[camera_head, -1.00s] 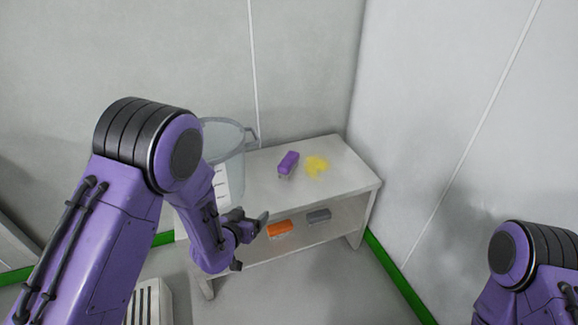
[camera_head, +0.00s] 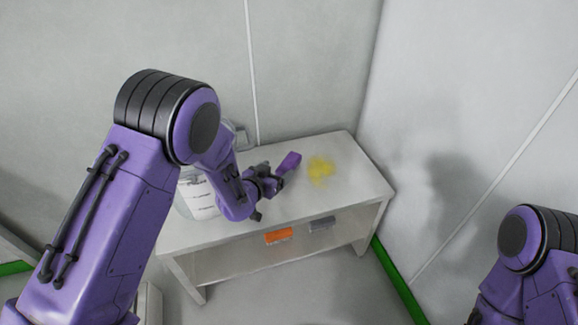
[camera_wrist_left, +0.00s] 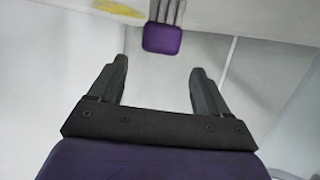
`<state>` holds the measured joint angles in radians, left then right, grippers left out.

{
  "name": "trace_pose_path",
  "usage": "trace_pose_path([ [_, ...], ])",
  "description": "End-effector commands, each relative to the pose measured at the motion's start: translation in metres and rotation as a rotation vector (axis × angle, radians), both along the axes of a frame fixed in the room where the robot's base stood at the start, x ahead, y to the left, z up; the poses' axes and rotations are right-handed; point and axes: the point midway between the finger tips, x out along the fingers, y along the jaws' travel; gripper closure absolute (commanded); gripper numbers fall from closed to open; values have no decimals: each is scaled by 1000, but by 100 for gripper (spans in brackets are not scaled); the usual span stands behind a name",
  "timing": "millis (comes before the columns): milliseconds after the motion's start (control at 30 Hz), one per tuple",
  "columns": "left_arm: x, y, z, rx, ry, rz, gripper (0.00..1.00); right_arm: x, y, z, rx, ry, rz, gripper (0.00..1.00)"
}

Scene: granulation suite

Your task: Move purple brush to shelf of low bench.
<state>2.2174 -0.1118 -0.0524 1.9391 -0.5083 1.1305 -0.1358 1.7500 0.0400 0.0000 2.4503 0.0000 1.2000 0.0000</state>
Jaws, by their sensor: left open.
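The purple brush (camera_head: 290,162) lies on the top of the low bench (camera_head: 343,190). In the left wrist view the brush (camera_wrist_left: 162,38) shows its purple end and grey bristles beyond the fingertips. My left gripper (camera_head: 269,196) is open and empty, just in front of the brush and apart from it; in the left wrist view it (camera_wrist_left: 158,70) is spread with nothing between the fingers. The shelf (camera_head: 240,260) is under the bench top. My right gripper is out of view; only part of that arm shows.
An orange block-like item (camera_head: 278,236) and a grey one (camera_head: 322,224) sit on the shelf. Yellow powder (camera_head: 321,170) lies right of the brush. A pale labelled container (camera_head: 198,196) stands at the bench's left, partly hidden by my arm. Walls close off the back and right.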

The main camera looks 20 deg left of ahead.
Motion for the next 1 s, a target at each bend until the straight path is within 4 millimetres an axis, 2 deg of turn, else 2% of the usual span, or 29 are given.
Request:
trace_pose_path([
  [400, 58, -12, -22, -2, -1, 2, 22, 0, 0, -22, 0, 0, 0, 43],
  [667, 63, -12, -22, -2, 0, 4, 22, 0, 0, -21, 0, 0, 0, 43],
  [833, 63, -12, -22, -1, 0, 4, 74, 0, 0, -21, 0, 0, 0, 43],
  [867, 63, -12, -22, -1, 0, 4, 80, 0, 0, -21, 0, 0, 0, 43],
  [933, 63, -12, -22, -1, 0, 4, 80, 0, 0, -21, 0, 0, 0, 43],
  [967, 63, -12, -22, -1, 0, 4, 85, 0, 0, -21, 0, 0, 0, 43],
  [1000, 63, -12, -22, -1, 0, 4, 85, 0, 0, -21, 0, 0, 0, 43],
])
